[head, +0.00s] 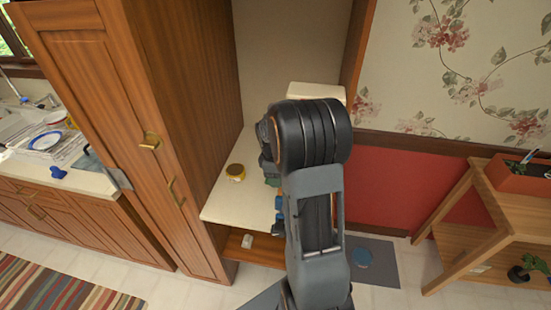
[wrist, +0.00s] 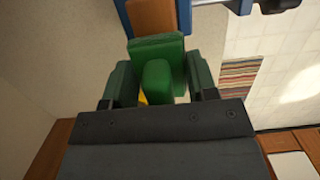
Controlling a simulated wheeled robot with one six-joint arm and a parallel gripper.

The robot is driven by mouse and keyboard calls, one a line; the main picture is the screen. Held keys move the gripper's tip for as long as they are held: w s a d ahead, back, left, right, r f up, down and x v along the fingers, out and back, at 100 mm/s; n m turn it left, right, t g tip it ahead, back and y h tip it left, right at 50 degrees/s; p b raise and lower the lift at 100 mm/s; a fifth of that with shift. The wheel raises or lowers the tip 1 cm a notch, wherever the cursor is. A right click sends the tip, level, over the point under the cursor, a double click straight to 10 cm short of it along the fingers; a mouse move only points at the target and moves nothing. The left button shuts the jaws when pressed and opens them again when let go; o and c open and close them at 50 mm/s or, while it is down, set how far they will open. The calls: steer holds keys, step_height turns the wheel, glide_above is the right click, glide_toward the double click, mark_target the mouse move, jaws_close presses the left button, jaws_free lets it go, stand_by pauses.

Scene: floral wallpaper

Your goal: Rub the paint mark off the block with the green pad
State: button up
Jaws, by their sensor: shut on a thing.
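In the wrist view my gripper (wrist: 158,84) is shut on the green pad (wrist: 156,48), gripping its upright green handle between the two dark green fingers. The pad's wide slab lies beyond the fingertips. A brown wooden block (wrist: 152,16) shows just past the slab, between blue pieces that look like a holder (wrist: 184,14). I cannot tell whether pad and block touch. No paint mark shows on the visible part of the block. In the head view my arm hides the block, and most of the gripper and pad.
The cabinet's tall side (head: 190,90) rises at left. A small whitish item (head: 247,241) lies on the lower ledge. A wooden stand (head: 470,245) is at right.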

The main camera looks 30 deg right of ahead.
steer(key=shift+s+r+p, duration=0.2)
steer(key=shift+r+p, duration=0.1)
steer(key=shift+r, duration=0.55)
steer(key=shift+r+p, duration=1.9)
steer(key=shift+r, duration=0.55)
steer(key=shift+f, duration=0.1)
